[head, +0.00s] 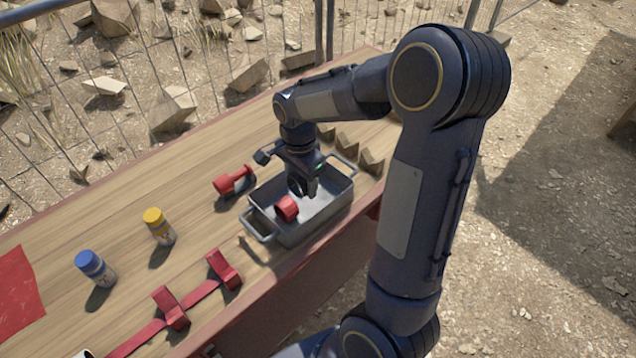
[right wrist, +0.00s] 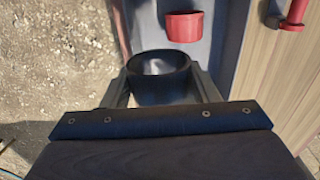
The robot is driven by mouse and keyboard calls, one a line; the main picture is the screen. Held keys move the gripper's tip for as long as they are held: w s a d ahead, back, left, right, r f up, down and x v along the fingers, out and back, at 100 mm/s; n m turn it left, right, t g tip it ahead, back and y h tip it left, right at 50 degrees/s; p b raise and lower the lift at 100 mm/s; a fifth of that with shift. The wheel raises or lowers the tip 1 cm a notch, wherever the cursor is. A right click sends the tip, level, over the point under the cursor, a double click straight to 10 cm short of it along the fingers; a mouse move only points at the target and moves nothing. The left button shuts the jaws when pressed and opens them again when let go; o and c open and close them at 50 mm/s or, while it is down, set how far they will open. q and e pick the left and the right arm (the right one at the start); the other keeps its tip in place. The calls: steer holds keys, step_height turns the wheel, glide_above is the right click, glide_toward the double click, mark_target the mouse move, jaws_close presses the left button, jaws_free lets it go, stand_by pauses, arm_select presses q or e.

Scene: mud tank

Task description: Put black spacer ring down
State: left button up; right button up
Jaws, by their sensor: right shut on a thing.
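My right gripper (head: 303,188) points down over the grey metal tank (head: 262,224) on the table. In the right wrist view the black spacer ring (right wrist: 158,72) sits between its two fingers, which are shut on it. The ring's open end faces the camera. In the head view the ring cannot be told from the dark fingers. A red cylindrical part (head: 286,208) lies in the tank beside the gripper, and it also shows ahead of the ring in the right wrist view (right wrist: 184,26). Whether the ring touches the tank is not clear. My left gripper is not in view.
A red part (head: 232,180) lies on the table left of the tank. Yellow-capped (head: 158,225) and blue-capped (head: 95,267) bottles stand further left. A red rack (head: 170,308) is near the front edge. Brown blocks (head: 346,142) stand behind the tank.

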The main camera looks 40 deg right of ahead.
steer(key=w+d+f+p, duration=0.1)
steer(key=w+d+f, duration=0.1)
steer(key=d, duration=0.2)
steer(key=p, duration=0.1)
glide_above(318, 193)
step_height(318, 193, down, 6)
steer(key=shift+r, duration=0.1)
step_height(318, 193, down, 4)
steer(key=shift+r+p, duration=0.2)
steer(key=shift+p, duration=0.1)
steer(key=shift+f+b, duration=0.55)
steer(key=shift+b, duration=0.2)
steer(key=o, duration=0.8)
steer(key=shift+r, duration=0.1)
